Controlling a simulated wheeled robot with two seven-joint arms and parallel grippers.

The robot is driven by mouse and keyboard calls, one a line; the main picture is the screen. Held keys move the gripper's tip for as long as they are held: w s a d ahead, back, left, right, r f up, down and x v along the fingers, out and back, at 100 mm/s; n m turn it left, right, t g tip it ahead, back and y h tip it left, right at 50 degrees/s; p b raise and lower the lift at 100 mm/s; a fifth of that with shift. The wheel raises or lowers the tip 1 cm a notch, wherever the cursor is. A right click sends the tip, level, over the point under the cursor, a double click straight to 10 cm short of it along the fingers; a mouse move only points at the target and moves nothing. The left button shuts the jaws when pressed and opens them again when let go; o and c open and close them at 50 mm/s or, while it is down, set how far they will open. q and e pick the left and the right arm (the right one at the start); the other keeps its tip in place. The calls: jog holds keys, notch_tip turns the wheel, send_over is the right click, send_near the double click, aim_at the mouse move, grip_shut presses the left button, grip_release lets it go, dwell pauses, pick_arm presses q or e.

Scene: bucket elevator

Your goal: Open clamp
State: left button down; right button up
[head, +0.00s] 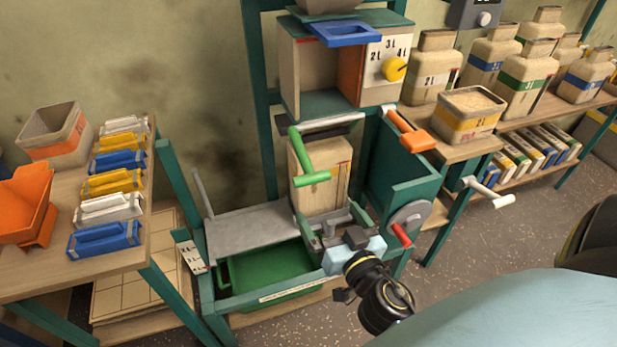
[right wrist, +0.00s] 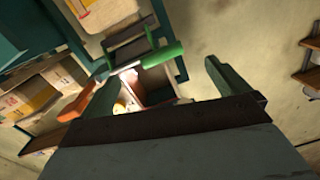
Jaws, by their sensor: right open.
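A green lever handle (head: 308,160), which looks like the clamp, has an upright arm and a bent grip. It sits in front of a beige canister (head: 325,185) in the teal frame. My right gripper (head: 328,218) is open just below the handle and in front of the canister's lower part. In the right wrist view the green handle (right wrist: 160,55) shows between the fingertips of my open gripper (right wrist: 157,68). I cannot tell whether any finger touches it. Nothing shows in the jaws. My left gripper is out of view.
An orange handle (head: 410,130) and a red crank (head: 401,235) are to the right. A grey plate (head: 240,233) and a green bin (head: 275,272) lie below left. A blue slide (head: 345,33) and yellow knob (head: 394,68) are above. Side tables hold packets and canisters.

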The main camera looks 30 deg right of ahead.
aim_at(310, 173)
jog(key=w, duration=0.1)
jog(key=w+r+p, duration=0.1)
jog(key=w, duration=0.1)
jog(key=w+d+p, duration=0.1)
jog(key=shift+w+r, duration=0.15)
jog(key=shift+r, duration=0.25)
jog(key=w, duration=0.2)
jog(key=w+d+p, duration=0.1)
jog(key=w, duration=0.4)
jog(key=shift+w+d+f+p, duration=0.15)
jog(key=shift+d+p, duration=0.1)
jog(key=shift+p, duration=0.1)
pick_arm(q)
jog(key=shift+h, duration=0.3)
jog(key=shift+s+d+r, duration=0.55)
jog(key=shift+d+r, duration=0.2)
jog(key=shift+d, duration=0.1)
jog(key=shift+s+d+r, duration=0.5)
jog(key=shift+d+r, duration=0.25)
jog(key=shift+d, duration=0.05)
pick_arm(e)
jog(key=shift+w+d, duration=0.15)
jog(key=shift+w, duration=0.55)
